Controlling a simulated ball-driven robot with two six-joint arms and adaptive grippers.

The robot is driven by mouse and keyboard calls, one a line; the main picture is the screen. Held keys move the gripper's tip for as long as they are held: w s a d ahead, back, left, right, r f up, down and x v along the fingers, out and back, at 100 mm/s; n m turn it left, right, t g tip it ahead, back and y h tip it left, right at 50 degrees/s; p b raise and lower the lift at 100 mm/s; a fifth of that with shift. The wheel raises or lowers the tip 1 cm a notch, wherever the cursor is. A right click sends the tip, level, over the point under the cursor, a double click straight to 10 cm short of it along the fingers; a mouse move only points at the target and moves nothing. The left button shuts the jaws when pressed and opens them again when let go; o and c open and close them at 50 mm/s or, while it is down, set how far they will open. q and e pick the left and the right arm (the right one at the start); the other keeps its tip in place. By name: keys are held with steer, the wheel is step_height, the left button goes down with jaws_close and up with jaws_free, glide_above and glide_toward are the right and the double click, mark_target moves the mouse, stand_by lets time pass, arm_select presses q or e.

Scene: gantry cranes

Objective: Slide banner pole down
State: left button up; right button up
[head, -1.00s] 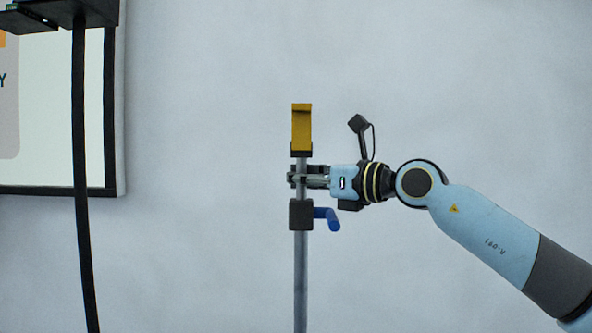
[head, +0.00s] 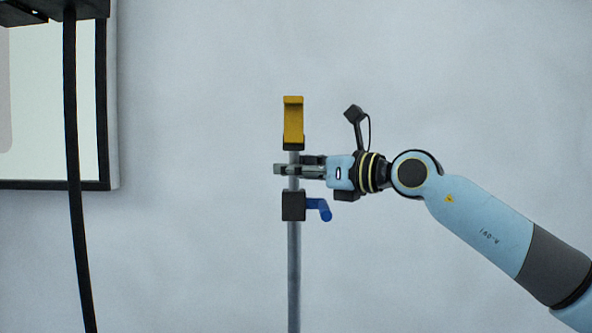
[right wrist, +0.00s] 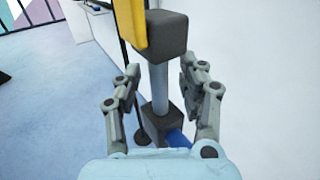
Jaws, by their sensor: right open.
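The banner pole (head: 294,265) stands upright, a grey tube with a yellow hook piece (head: 293,119) at its top. A black clamp collar (head: 293,206) with a blue lever (head: 321,208) sits lower on it. My right gripper (head: 284,169) is at the pole between the yellow piece and the collar. In the right wrist view, its fingers (right wrist: 158,95) are open, one on each side of the grey tube (right wrist: 159,88), with gaps visible. The black block (right wrist: 165,37) under the yellow piece is just beyond the fingers. My left gripper does not show.
A framed board (head: 112,120) hangs on the pale wall at the left. A black vertical cable or post (head: 74,200) passes in front of it. The space around the pole is otherwise clear. The right wrist view shows bluish floor (right wrist: 50,110).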

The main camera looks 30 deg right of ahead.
mark_target(295, 113)
step_height(295, 113, up, 10)
steer(key=shift+f, duration=0.1)
stand_by(0.4)
